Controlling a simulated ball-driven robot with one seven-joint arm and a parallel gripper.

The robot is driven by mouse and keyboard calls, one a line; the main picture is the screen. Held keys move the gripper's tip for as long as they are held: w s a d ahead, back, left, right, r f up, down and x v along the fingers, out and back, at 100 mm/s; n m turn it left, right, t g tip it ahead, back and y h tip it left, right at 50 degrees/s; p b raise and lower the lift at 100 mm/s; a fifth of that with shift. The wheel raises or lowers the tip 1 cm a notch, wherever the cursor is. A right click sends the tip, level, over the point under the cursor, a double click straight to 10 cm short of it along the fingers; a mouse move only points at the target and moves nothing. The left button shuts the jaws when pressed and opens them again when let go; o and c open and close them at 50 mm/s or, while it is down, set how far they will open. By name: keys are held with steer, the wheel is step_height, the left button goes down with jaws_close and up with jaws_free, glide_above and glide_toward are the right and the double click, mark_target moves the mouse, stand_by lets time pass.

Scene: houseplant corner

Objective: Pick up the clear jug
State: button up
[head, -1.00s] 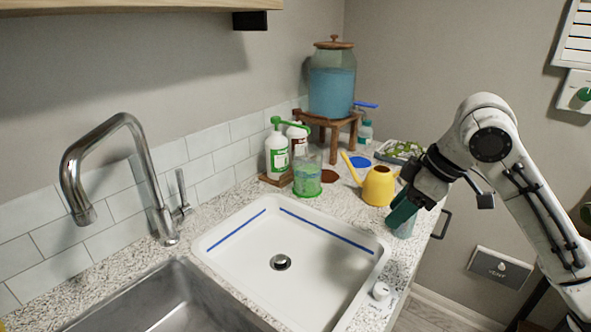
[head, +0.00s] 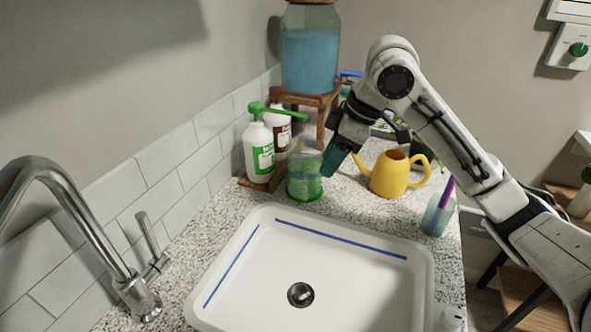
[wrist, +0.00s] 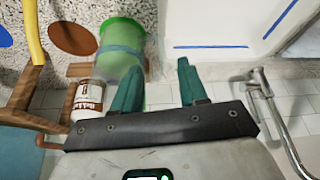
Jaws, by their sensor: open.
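The clear jug (head: 304,178) stands on the counter behind the white tray basin, with green showing in its lower part. My gripper (head: 335,163) is just right of it and a little above, its teal fingers pointing down. In the wrist view the jug (wrist: 122,38) lies beyond the left finger, which covers part of it. The gripper (wrist: 160,78) is open, with nothing between its fingers. I cannot tell whether the finger touches the jug.
White bottles (head: 258,152) stand close at the jug's left. A yellow watering can (head: 391,176) stands right of my gripper. A blue cup (head: 437,219) is near the counter's right edge. A wooden stand (head: 322,103) bears a water dispenser (head: 310,60).

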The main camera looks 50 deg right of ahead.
mark_target(305, 175)
steer(key=x, duration=0.9)
steer(key=shift+w+a+f, duration=0.2)
steer(key=shift+w+f, duration=0.05)
steer(key=shift+w, duration=0.05)
jaws_close()
steer(key=shift+r, duration=0.1)
stand_by(1.0)
